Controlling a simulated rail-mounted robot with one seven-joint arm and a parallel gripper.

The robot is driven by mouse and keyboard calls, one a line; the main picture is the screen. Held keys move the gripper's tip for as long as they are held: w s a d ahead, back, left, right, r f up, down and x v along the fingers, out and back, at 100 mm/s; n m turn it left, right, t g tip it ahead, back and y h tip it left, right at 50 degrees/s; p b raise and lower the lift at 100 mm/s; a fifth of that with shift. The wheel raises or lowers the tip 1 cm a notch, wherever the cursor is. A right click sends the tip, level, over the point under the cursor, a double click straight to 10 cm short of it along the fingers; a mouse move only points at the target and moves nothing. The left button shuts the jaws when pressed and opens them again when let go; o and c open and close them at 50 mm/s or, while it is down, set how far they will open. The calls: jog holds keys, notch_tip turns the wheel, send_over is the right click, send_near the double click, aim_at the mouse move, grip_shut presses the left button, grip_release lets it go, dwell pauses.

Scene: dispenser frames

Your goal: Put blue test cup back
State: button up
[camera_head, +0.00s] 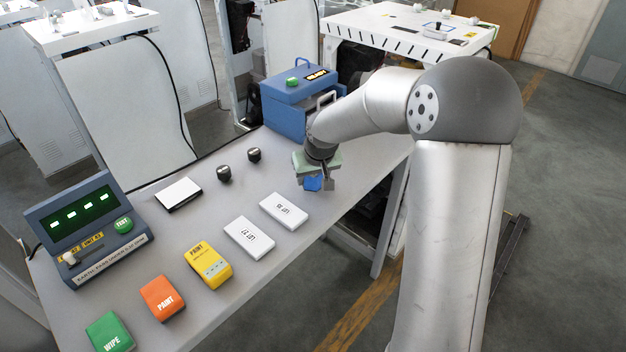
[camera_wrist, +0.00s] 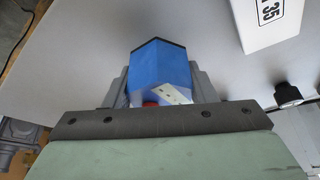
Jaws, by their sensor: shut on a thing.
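The blue test cup (camera_head: 313,183) is in my gripper (camera_head: 319,186), near the right edge of the grey table. In the wrist view the cup (camera_wrist: 160,66) is a faceted blue body with a dark far edge, and the grey fingers of my gripper (camera_wrist: 161,88) close on both its sides. A small red spot and a pale marked strip show at its near end. The gripper's body hides the rest of the cup. I cannot tell whether the cup touches the table.
Two white labelled boxes (camera_head: 249,237) (camera_head: 284,210) lie left of my gripper. Two black knobs (camera_head: 224,173) (camera_head: 254,155), a blue case (camera_head: 297,100) and a console (camera_head: 90,225) stand on the table (camera_head: 185,240). Yellow (camera_head: 208,265), orange (camera_head: 162,298) and green (camera_head: 110,332) blocks line the front.

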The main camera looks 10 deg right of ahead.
jog(key=shift+f, duration=0.95)
jog(key=o, duration=1.2)
jog(key=shift+c, duration=0.2)
jog(key=shift+s+r, duration=0.15)
jog(key=shift+r, duration=0.35)
jog(key=v, duration=1.1)
jog(key=s+f+g, duration=0.2)
jog(key=s, duration=1.2)
jog(key=s+a+f+g, duration=0.1)
jog(key=s+f+g, duration=0.1)
jog(key=s, duration=1.3)
jog(key=shift+s+f+m, duration=0.2)
jog(key=shift+s+m, duration=0.1)
jog(key=shift+m, duration=0.1)
